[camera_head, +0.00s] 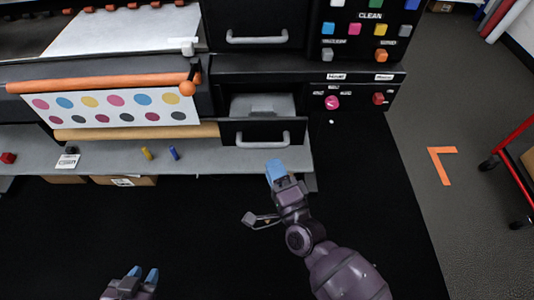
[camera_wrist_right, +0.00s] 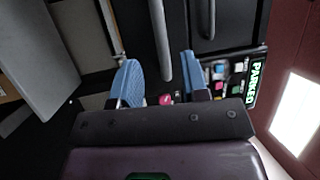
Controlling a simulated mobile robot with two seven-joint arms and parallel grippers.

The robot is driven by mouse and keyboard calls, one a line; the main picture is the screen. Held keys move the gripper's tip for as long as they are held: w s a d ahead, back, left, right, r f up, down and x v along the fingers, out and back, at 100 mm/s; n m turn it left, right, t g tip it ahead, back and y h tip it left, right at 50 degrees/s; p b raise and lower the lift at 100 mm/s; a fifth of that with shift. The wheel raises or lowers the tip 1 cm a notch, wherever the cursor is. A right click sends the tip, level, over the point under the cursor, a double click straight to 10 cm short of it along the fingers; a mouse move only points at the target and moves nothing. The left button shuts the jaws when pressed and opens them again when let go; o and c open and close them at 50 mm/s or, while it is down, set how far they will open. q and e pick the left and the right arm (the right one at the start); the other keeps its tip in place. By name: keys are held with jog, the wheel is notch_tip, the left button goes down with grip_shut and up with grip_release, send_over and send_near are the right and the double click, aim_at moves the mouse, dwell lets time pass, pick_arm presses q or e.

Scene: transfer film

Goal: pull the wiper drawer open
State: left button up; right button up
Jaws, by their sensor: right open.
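A black drawer (camera_head: 237,134) with a pale bar handle (camera_head: 262,141) stands partly open below the machine's upper black front, and a grey inside shows behind its face. I see no label naming it as the wiper drawer. My right gripper (camera_head: 275,170), blue-tipped, is just in front of this handle and seems apart from it. In the right wrist view its open, empty fingers (camera_wrist_right: 162,82) stand either side of the handle bar (camera_wrist_right: 160,40) in the picture; the depth is unclear. My left gripper (camera_head: 144,273) is open and empty at the bottom left.
Another handle (camera_head: 257,38) is on the closed front above. An orange roller (camera_head: 100,83) and dotted print (camera_head: 115,107) are at left. A grey shelf (camera_head: 205,156) holds small yellow (camera_head: 147,153) and blue (camera_head: 174,153) pieces. A button panel (camera_head: 365,30) is at right.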

jog(key=v, duration=0.3)
jog(key=shift+s, duration=0.1)
dwell(0.5)
